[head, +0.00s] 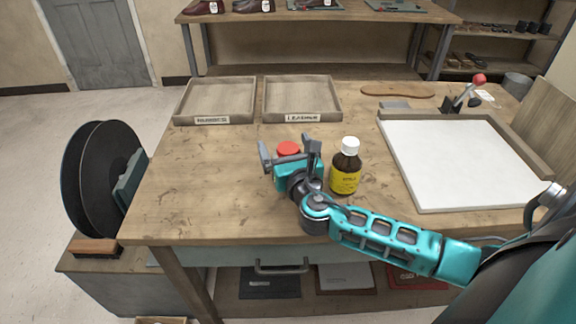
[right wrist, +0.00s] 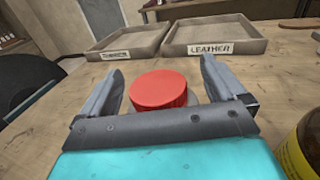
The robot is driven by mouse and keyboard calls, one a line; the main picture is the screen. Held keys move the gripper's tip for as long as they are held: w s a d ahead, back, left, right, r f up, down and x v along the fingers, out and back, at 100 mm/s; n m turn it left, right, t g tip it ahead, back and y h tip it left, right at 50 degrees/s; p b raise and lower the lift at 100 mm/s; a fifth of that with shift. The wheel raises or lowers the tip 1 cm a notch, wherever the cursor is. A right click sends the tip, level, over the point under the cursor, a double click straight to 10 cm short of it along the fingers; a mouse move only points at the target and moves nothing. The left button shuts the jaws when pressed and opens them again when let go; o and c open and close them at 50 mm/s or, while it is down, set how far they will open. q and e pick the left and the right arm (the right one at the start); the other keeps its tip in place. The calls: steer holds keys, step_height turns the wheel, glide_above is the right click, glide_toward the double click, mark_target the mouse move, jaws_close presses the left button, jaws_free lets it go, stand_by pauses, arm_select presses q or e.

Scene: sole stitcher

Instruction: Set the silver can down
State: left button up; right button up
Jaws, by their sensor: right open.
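The silver can (right wrist: 193,98) stands on the workbench, and its red cap (right wrist: 158,89) is what mostly shows. In the head view the red cap (head: 288,148) shows just past my right gripper (head: 288,154), which hides most of the can's body. My right gripper also shows in the right wrist view (right wrist: 162,72). Its fingers are open, one on each side of the can, with a gap visible at the left of the cap. The can looks upright. Whether the right finger touches it I cannot tell. My left gripper is not in view.
A brown bottle (head: 346,168) with a white cap stands close to the right of my gripper. Two labelled trays (head: 183,114) and (head: 335,116) lie behind. A white board (head: 460,165) lies at the right. The wooden bench (head: 190,185) is clear at the left.

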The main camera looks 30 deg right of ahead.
steer(key=shift+c, duration=0.2)
steer(key=shift+s+f, duration=0.15)
steer(key=shift+f, duration=0.05)
steer(key=c, duration=1.5)
steer(key=shift+r, duration=0.1)
